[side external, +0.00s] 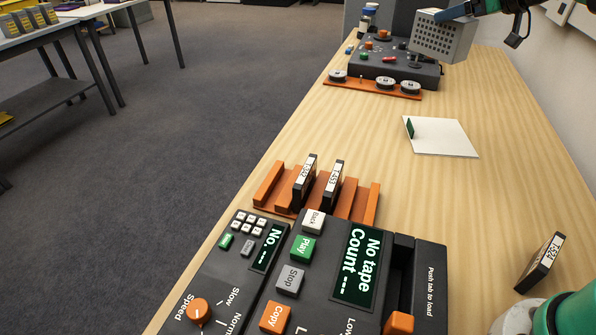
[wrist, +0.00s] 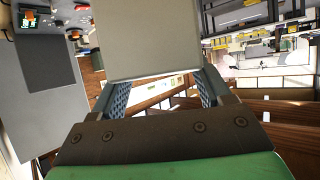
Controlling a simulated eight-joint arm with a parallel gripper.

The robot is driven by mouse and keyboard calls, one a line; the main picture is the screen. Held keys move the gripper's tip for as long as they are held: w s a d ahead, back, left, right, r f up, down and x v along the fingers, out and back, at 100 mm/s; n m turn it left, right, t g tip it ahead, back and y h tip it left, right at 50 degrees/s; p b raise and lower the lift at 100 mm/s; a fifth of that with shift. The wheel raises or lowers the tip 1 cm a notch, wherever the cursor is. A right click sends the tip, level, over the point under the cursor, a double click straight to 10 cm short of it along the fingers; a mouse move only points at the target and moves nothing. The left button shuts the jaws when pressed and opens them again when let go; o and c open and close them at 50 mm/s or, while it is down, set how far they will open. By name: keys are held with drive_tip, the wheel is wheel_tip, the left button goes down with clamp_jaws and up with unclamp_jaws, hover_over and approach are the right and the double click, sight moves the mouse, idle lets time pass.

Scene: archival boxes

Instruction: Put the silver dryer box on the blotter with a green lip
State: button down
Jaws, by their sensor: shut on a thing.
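The silver dryer box (side external: 440,38), a grey block with rows of small holes, is in the air at the upper right of the side view, in front of the dark machine's right end. My gripper (side external: 458,12) is shut on it from above; the fingertips are partly hidden. In the wrist view the box (wrist: 145,38) is a plain grey face between my gripper's two fingers (wrist: 163,92). The blotter (side external: 443,138) is a white sheet lying flat on the wooden table, with a short green lip (side external: 409,128) at its left edge. The blotter is empty and apart from the box.
A dark machine (side external: 395,68) with knobs stands behind the blotter, with an orange strip (side external: 370,87) of round dials in front. An orange rack (side external: 316,192) holds two tapes. A tape deck (side external: 340,270) is in front; another tape (side external: 541,262) stands at right. Bare wood surrounds the blotter.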

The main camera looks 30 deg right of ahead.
drive_tip(key=s+d+f+m+h, duration=0.1)
drive_tip(key=s+d+m+h, duration=0.1)
drive_tip(key=d, duration=0.5)
drive_tip(key=shift+w+f, duration=0.2)
drive_tip(key=shift+f, duration=9.3)
drive_tip(key=shift+f, duration=0.1)
unclamp_jaws()
